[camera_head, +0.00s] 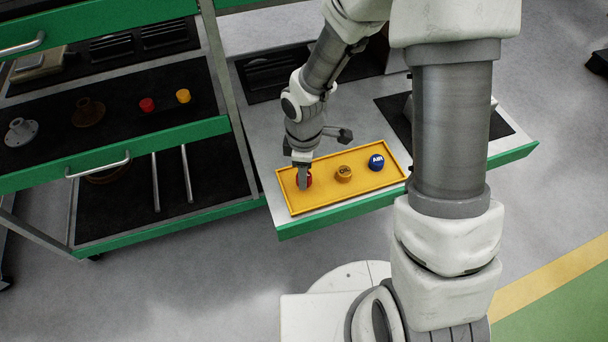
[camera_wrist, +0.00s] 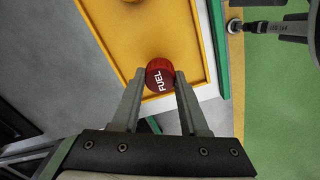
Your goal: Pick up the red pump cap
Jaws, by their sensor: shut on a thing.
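The red cap (camera_wrist: 159,76), marked FUEL, sits between the two fingertips of my gripper (camera_wrist: 158,84) in the wrist view, with a finger on each side of it. In the head view my gripper (camera_head: 303,180) points down over the left end of the yellow tray (camera_head: 290,207). The red cap (camera_head: 309,180) shows there only partly, behind the fingers. I cannot tell whether the cap still touches the tray floor.
In the same tray stand a yellow OIL cap (camera_head: 344,173) and a blue AIR cap (camera_head: 376,162). A green-edged drawer cart at left holds a small red cap (camera_head: 147,105), a yellow cap (camera_head: 183,96) and flanged parts (camera_head: 20,132).

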